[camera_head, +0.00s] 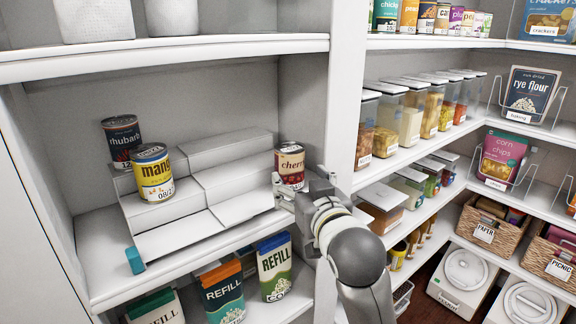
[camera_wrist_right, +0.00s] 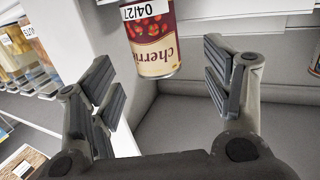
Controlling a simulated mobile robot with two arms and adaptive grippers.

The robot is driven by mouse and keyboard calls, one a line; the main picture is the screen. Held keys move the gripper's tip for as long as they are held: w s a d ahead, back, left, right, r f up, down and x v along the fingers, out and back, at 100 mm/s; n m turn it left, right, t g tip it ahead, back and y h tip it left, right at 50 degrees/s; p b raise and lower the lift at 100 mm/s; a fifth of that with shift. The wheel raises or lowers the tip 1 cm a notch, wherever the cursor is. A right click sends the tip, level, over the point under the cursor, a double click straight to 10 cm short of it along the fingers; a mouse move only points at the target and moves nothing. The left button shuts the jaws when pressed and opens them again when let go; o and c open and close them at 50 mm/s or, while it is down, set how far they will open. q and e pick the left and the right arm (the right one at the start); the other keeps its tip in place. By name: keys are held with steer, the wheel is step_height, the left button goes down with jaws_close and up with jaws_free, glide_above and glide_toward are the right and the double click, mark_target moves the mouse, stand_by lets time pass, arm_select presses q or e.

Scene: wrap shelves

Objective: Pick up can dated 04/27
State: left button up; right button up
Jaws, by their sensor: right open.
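The cherry can (camera_head: 290,160), with a cream and dark red label, stands at the right end of the stepped white riser (camera_head: 235,180) in the head view. In the right wrist view the can (camera_wrist_right: 152,45) appears upside down, with the date 04/27 on its label. My right gripper (camera_head: 288,192) is just in front of the can, hiding its lower part. In the right wrist view my right gripper (camera_wrist_right: 162,82) is open, with its fingers spread to either side of the can's line and nothing between the pads. My left gripper is not in view.
A mango can (camera_head: 153,176) and a rhubarb can (camera_head: 122,139) stand on the riser's left side. Refill cartons (camera_head: 274,270) stand on the shelf below. A teal block (camera_head: 135,260) is at the shelf's front left.

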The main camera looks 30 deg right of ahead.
mark_target(290, 146)
steer(key=shift+t+h, duration=0.3)
steer(key=shift+t, duration=0.1)
steer(key=w+r, duration=0.1)
steer(key=w+d+r+p, duration=0.1)
steer(key=w, duration=0.1)
steer(key=w+d+r, duration=0.1)
steer(key=w, duration=0.1)
steer(key=shift+d, duration=0.2)
steer(key=shift+w+d+r+p, duration=0.1)
steer(key=shift+w+r+p, duration=0.05)
steer(key=shift+w+p, duration=0.25)
steer(key=p+x, duration=0.2)
steer(key=x, duration=0.2)
steer(key=shift+w+d, duration=0.15)
steer(key=shift+w, duration=0.1)
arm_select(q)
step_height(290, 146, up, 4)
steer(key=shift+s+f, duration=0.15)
arm_select(e)
steer(key=c, duration=1.1)
